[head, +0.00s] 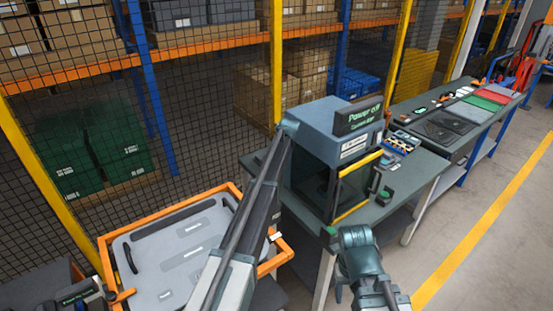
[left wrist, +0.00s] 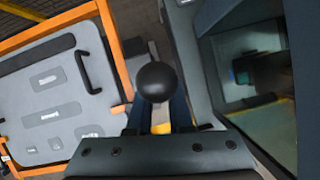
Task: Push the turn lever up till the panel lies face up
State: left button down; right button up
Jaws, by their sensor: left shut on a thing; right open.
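The grey panel (head: 185,245) with dark handles and pale labels sits in an orange frame (head: 110,262) at the lower left of the head view. The panel also shows at the left of the left wrist view (left wrist: 50,105). I cannot tell which face is showing. The turn lever's round black knob (left wrist: 155,82) is in the left wrist view, beside the frame. My left gripper (left wrist: 158,112) is shut on the lever just below the knob. In the head view my left arm hides this grip. My right gripper (head: 358,245) is open and empty in front of the machine; its fingertips are hard to make out.
A blue-grey machine (head: 325,130) with a yellow-edged door stands on a bench just right of the frame. A second bench (head: 445,125) with trays is further right. A mesh fence with shelves runs behind. Open floor (head: 490,240) lies to the right.

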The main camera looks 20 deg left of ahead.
pick_arm(q)
jog(key=shift+w+a+r, duration=0.3)
jog(key=shift+w+a, duration=0.1)
jog(key=shift+w, duration=0.25)
pick_arm(e)
jog(key=shift+w+a+r, duration=0.1)
jog(key=shift+a+r, duration=0.05)
jog(key=shift+r, duration=0.15)
pick_arm(q)
jog(key=shift+w+a, duration=0.15)
jog(key=shift+a, duration=0.05)
jog(key=c, duration=0.8)
grip_release()
jog(key=shift+r, duration=0.1)
jog(key=shift+c, duration=0.2)
jog(key=shift+p+v, duration=0.85)
jog(key=shift+p, duration=0.25)
jog(key=p+v, duration=0.5)
jog(key=shift+a+r, duration=0.1)
jog(key=shift+a, duration=0.15)
pick_arm(e)
notch_tip(320, 180, up, 7)
jog(key=shift+a+f, duration=0.15)
jog(key=shift+w+f, duration=0.1)
